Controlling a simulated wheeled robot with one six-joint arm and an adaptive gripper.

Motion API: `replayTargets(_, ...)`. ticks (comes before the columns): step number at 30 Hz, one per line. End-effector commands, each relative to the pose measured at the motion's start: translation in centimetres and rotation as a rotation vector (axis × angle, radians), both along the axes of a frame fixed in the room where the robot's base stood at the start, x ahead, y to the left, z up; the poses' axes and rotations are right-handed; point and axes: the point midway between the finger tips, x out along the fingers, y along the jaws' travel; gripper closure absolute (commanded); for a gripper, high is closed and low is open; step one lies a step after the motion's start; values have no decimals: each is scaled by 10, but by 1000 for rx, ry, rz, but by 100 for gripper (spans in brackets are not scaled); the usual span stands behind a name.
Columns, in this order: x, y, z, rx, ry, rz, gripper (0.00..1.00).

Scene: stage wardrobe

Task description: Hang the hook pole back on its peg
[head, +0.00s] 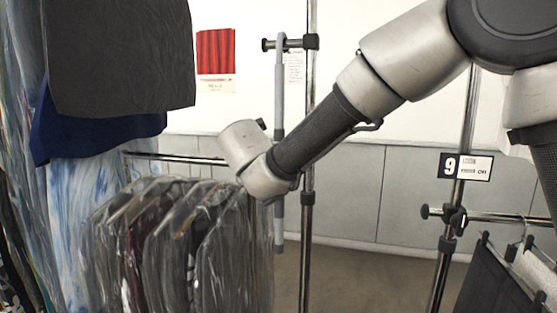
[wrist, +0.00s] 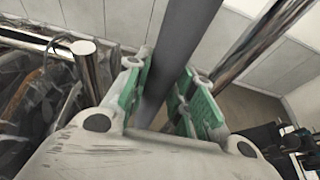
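The hook pole (head: 279,105) is a long grey rod, standing upright in the head view. Its bent top is at the dark peg (head: 308,42) on the chrome upright; I cannot tell for sure whether the hook bears on the peg. In the wrist view the pole (wrist: 178,50) runs between the green finger pads of my gripper (wrist: 165,88), which sit close on both sides of it. In the head view my wrist hides the fingers and part of the pole. The pole's lower end shows below my wrist, clear of the floor.
Plastic-covered garments (head: 180,245) hang on a rail at left, close to my wrist. Dark and blue cloths (head: 120,60) hang above. A chrome stand with a sign "9" (head: 465,167) and a rail of dark clothes (head: 500,285) is at right. Floor between the stands is clear.

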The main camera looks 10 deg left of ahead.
Motion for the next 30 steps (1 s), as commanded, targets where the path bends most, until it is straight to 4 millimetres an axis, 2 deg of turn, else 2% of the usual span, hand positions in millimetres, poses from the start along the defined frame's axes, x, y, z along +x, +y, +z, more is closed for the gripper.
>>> replayTargets(1, 0, 0, 1, 1, -1, 0, 69)
replayTargets(4, 0, 0, 1, 1, -1, 0, 51)
replayTargets(13, -1, 0, 0, 0, 1, 0, 51)
replayTargets(16, -6, 1, 2, 0, 0, 1, 51)
replayTargets(20, -27, 4, 10, 2, -1, 3, 51)
replayTargets(30, -95, 13, 33, 2, 0, 3, 51)
